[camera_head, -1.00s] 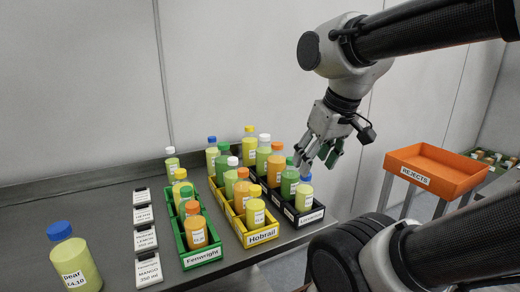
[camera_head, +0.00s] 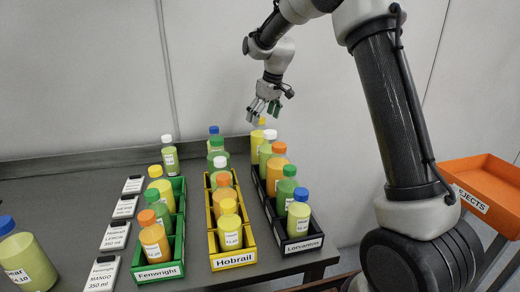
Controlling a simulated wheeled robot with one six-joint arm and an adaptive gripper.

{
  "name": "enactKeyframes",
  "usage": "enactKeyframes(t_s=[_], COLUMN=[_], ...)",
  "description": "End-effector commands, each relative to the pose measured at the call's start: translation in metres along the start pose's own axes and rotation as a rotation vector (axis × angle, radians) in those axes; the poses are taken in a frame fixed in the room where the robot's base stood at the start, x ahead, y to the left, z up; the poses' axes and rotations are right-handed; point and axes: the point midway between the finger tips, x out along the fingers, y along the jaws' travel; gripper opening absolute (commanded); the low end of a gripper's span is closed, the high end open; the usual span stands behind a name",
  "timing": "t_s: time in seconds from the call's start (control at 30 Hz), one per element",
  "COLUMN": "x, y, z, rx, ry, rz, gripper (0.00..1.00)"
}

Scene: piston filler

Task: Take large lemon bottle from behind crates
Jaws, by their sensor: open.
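A large yellow bottle with a yellow cap (camera_head: 256,143) stands behind the crates, at the back of the right-hand black crate. It looks like the lemon bottle, but its label cannot be read. My gripper (camera_head: 263,112) is open and empty, with its fingers pointing down just above this bottle's cap. The fingers partly overlap the cap in the picture, and I cannot tell whether they touch it. The green Fenwright crate (camera_head: 158,272), the yellow Hobrail crate (camera_head: 233,260) and the black Lorcanton crate (camera_head: 301,244) stand side by side in front, holding bottles.
A blue-capped bottle (camera_head: 214,139) stands behind the Hobrail crate. A white-capped bottle (camera_head: 169,154) stands at the back left. Label cards (camera_head: 116,236) and a large blue-capped bottle (camera_head: 25,262) are on the left. An orange rejects tray (camera_head: 485,185) is at the right. The wall is close behind.

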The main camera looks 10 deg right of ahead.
Motion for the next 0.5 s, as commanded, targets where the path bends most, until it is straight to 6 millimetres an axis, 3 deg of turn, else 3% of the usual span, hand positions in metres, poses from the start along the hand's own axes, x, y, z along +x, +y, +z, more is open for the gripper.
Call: enactKeyframes(t_s=[0.5], x=[0.067], y=[-0.004], z=[-0.003], rx=[0.0], ry=[-0.004], rz=[-0.002], gripper=[0.88])
